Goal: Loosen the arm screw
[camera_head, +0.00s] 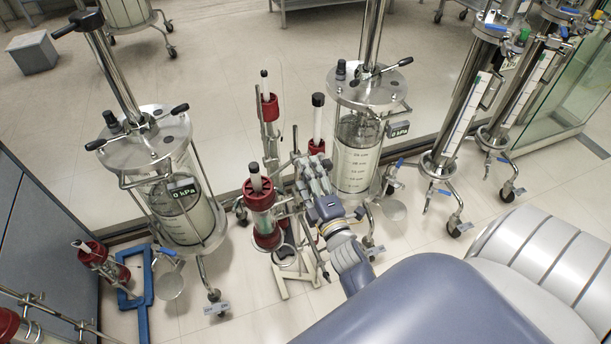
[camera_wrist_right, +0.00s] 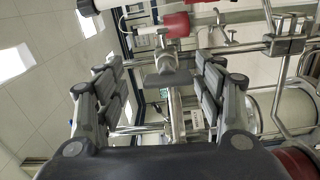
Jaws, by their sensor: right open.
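My right gripper (camera_head: 306,166) reaches in from the bottom right toward a stand with red-capped glass columns. In the right wrist view my right gripper (camera_wrist_right: 156,72) is open, with one finger on each side of a grey clamp piece with a flat wing-like handle, which looks like the arm screw (camera_wrist_right: 168,78). The screw sits between the fingertips with a gap on both sides, and I see no clear contact. In the head view the screw is hidden behind the gripper or too small to make out. My left gripper is not in view.
Red-capped columns (camera_head: 262,205) stand close to my gripper. Large glass columns on wheeled frames stand left (camera_head: 186,205) and right (camera_head: 356,160). A metal rod with a clamp block (camera_wrist_right: 285,45) crosses the upper right wrist view. The floor behind is mostly clear.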

